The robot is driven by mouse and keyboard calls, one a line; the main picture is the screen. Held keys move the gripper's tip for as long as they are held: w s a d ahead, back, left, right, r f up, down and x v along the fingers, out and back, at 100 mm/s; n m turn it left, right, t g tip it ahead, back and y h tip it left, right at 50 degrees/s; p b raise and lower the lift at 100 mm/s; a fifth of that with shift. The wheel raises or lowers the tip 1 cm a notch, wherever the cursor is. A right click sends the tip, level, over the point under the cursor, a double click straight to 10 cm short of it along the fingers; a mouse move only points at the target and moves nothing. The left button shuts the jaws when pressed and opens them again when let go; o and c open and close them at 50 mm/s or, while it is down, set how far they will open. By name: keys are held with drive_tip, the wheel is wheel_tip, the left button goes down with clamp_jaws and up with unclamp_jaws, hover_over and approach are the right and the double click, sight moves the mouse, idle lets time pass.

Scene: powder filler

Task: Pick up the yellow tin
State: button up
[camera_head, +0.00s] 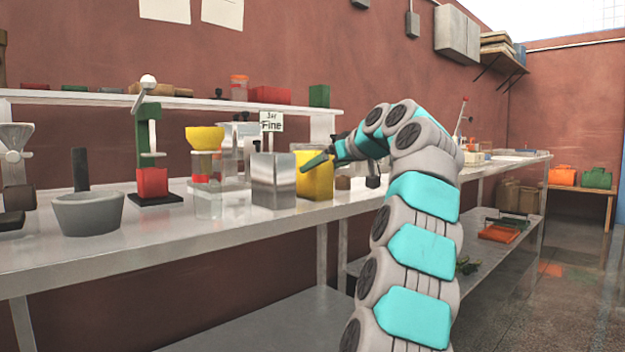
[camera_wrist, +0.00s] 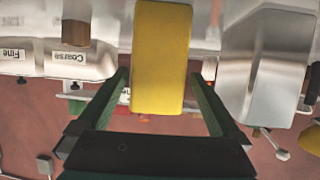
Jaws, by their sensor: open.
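The yellow tin (camera_head: 318,180) stands upright on the metal bench, just right of a shiny silver tin (camera_head: 273,182). My gripper (camera_head: 312,160) is at the yellow tin, with one green finger across its front face in the head view; the other finger is mostly hidden. In the wrist view the yellow tin (camera_wrist: 160,50) appears between the two spread fingers of my gripper (camera_wrist: 160,78), with a visible gap on each side. The silver tin (camera_wrist: 262,65) is close outside the right-hand finger in that view.
A grey bowl (camera_head: 88,212), a green press with a red block (camera_head: 152,182) and a yellow funnel (camera_head: 205,138) stand to the left. A raised shelf (camera_head: 180,102) runs behind. The bench front is clear.

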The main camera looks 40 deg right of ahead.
drive_tip(key=x, duration=0.4)
drive_tip(key=shift+w+d+p, duration=0.15)
drive_tip(key=shift+w+p, duration=0.15)
drive_tip(key=shift+w, duration=0.15)
drive_tip(key=shift+c, duration=0.2)
drive_tip(key=c, duration=1.4)
